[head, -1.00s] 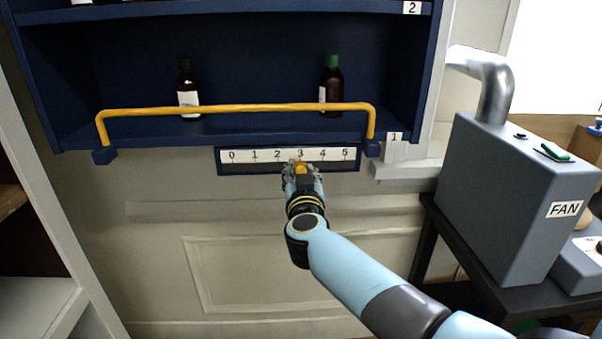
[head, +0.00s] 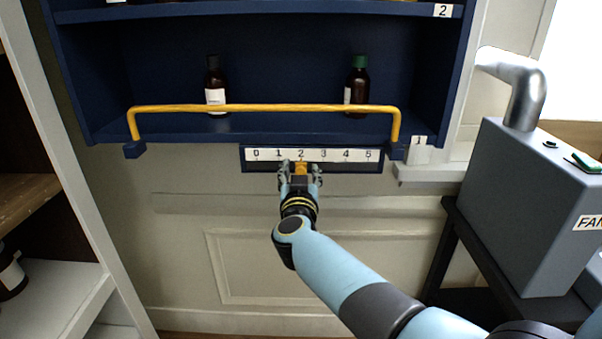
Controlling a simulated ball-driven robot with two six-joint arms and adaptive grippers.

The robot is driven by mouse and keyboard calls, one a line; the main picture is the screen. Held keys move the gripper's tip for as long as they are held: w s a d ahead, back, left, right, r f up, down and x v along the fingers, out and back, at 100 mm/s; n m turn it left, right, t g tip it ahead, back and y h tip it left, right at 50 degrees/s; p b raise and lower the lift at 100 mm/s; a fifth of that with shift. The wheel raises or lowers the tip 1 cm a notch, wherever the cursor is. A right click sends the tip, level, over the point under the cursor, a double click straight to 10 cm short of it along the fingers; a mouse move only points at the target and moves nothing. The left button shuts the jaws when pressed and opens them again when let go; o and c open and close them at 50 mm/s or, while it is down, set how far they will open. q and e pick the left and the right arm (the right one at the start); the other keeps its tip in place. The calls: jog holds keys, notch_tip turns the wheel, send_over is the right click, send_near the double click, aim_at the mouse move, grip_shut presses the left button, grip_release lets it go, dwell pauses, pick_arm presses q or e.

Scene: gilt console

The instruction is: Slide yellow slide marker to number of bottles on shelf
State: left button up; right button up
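The yellow slide marker (head: 301,168) sits in the slot of the dark blue scale (head: 247,168), below the number 2. The scale's white strip is numbered 0 to 5. My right gripper (head: 301,170) is at the marker, with one finger on each side; the fingers look spread, with small gaps beside the marker. On the shelf labelled 1 (head: 235,124) stand two dark bottles: one with a black cap (head: 214,88) and one with a green cap (head: 357,90). My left gripper is out of view.
A yellow rail (head: 265,108) runs across the front of the shelf, above the scale. Bottle bottoms show on the shelf labelled 2 (head: 442,11). A grey fan box (head: 530,210) stands on a dark table at the right. White shelving (head: 55,310) is at the left.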

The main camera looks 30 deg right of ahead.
jog(key=v, duration=0.7)
jog(key=shift+a, duration=0.15)
jog(key=shift+s, duration=0.2)
jog(key=s+f+n+g+y+b, duration=0.1)
jog(key=s+f+n+y+b, duration=0.3)
jog(key=f, duration=1)
jog(key=s+f+n+g+b, duration=0.15)
jog(key=s+f+b, duration=0.6)
jog(key=f, duration=0.75)
jog(key=s+f+n+g+y+b, duration=0.25)
jog(key=s+f, duration=0.55)
jog(key=f, duration=0.6)
jog(key=s+f+n+g+y+b, duration=0.15)
jog(key=s+f+g+b, duration=0.25)
jog(key=s+f, duration=1.05)
jog(key=s+d+f+m+g, duration=0.1)
jog(key=s+f+g, duration=0.1)
jog(key=s, duration=0.7)
jog(key=s+d+f+m+g, duration=0.1)
jog(key=s+f+m+g, duration=0.1)
jog(key=s, duration=0.7)
jog(key=shift+d+f+g+b, duration=0.4)
jog(key=shift+f+g, duration=0.4)
jog(key=shift+f, duration=0.1)
